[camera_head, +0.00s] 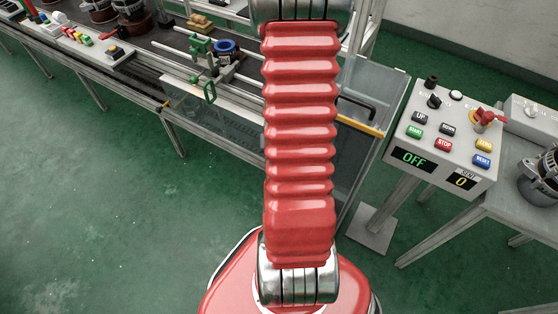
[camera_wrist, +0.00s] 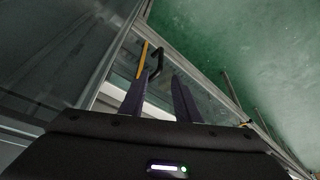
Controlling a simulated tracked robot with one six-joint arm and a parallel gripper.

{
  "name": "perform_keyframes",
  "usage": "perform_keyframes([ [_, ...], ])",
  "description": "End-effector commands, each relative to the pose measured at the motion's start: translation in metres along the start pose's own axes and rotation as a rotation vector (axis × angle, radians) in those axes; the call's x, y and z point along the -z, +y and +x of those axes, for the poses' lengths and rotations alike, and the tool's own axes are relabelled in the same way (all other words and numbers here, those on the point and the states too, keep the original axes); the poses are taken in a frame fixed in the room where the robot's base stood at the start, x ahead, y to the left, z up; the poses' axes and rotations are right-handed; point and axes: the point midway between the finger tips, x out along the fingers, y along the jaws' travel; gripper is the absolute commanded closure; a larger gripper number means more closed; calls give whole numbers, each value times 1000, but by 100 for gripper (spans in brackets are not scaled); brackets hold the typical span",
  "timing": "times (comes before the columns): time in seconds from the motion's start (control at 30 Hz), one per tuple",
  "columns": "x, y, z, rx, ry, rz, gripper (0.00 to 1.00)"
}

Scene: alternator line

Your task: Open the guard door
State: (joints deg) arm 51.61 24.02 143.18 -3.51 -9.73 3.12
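The guard door (camera_head: 372,87) looks like a clear panel in a metal frame on the line, right of my red arm. A black bar handle (camera_head: 358,103) and a yellow strip (camera_head: 360,122) show there; my arm hides part of this area. In the wrist view the black handle (camera_wrist: 156,63) and the yellow strip (camera_wrist: 142,60) lie just beyond my fingertips. My gripper (camera_wrist: 161,80) is open, its two dark fingers apart with nothing seen between them. The handle is near the left finger; I cannot tell whether they touch. The head view does not show my gripper.
A control box (camera_head: 445,137) with buttons, a red switch and displays reading OFF and 0 stands right of the door. A bench with an alternator (camera_head: 541,178) is at far right. A conveyor with a green clamp (camera_head: 203,50) runs left. Green floor is clear at lower left.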

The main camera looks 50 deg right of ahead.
Motion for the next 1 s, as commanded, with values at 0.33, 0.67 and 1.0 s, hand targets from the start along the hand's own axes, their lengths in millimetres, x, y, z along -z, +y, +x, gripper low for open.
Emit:
perform_keyframes([
  [0.33,0,-1,3,1,-1,-1,71],
  [0.67,-1,-1,26,1,-3,0,71],
  [1.0,0,-1,55,1,-2,-2,71],
])
